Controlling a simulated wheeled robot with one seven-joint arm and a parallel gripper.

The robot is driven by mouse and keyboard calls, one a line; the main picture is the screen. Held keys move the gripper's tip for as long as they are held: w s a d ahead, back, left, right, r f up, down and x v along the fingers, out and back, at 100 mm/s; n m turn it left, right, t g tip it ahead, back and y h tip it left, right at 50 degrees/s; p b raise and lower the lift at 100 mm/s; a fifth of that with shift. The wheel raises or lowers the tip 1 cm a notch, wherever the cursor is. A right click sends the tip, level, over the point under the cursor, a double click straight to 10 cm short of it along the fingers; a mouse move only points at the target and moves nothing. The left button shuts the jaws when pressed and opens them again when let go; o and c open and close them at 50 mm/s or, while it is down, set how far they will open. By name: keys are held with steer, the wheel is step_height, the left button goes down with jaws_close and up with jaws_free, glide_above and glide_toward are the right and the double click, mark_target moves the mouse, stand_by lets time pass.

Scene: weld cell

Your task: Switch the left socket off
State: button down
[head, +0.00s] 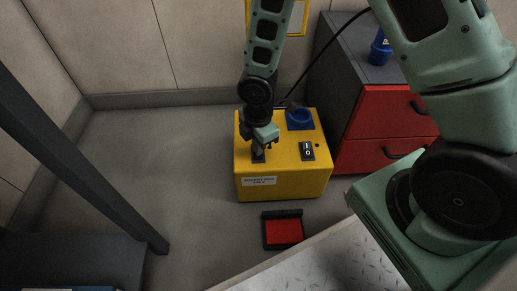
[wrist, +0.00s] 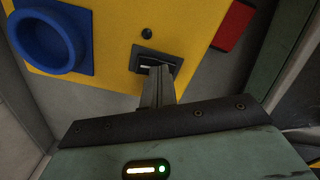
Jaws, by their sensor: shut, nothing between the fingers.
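A yellow box (head: 284,185) with a white label stands on the floor, and it fills the upper part of the wrist view (wrist: 110,80). The left switch (head: 258,156) on its top is partly hidden by my gripper (head: 262,150). In the wrist view a dark-framed switch (wrist: 143,52) lies right at the fingertips of my gripper (wrist: 158,72). The fingers are together with nothing between them and seem to touch the switch or hover just over it. Its rocker is mostly hidden, so I cannot tell its position. A second switch (head: 307,151) sits to the right, uncovered.
A blue round socket (head: 299,117) is at the back of the box top. A red pedal (head: 284,231) lies on the floor in front. A red-drawered cabinet (head: 385,112) stands close on the right. The floor left of the box is clear.

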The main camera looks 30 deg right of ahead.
step_height(320, 180, up, 7)
steer(key=p, duration=0.7)
stand_by(0.6)
steer(key=s+a+r+m+p, duration=0.2)
steer(key=s+r+m+p, duration=0.3)
steer(key=r, duration=0.6)
steer(key=s+a+r+m+p, duration=0.25)
steer(key=s+r, duration=0.45)
steer(key=r, duration=0.5)
steer(key=s+a+r+m+p, duration=0.2)
steer(key=s+r+m+p, duration=0.3)
steer(key=r, duration=0.6)
step_height(320, 180, up, 37)
steer(key=s+p, duration=0.1)
steer(key=p, duration=3.5)
steer(key=shift+f+n+y, duration=0.15)
steer(key=shift+n+y, duration=0.15)
steer(key=shift+n, duration=0.05)
